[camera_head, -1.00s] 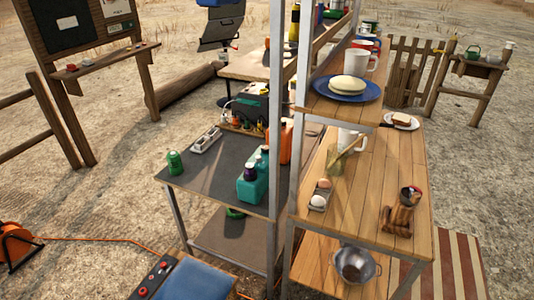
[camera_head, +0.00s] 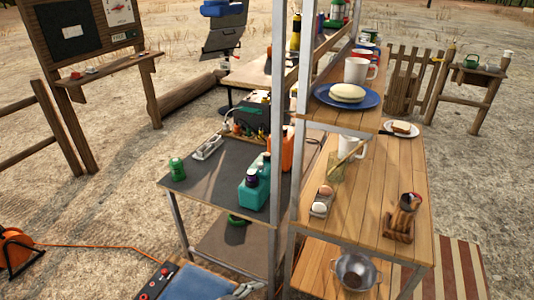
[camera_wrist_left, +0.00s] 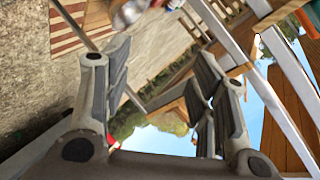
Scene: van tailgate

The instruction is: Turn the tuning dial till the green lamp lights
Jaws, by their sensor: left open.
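I cannot make out a tuning dial or a green lamp for certain. A dark green box (camera_head: 257,116) with small knobs and coloured parts at its front stands at the back of the dark-topped table, too small to tell in detail. My left gripper (camera_wrist_left: 160,62) is open in the left wrist view, with nothing between its fingers. It points past shelf posts and sky, away from the box. My right gripper is not in view.
The wooden shelf (camera_head: 372,205) is at right. A console with red buttons (camera_head: 157,283) is low in front. An orange cable (camera_head: 100,246) crosses the ground.

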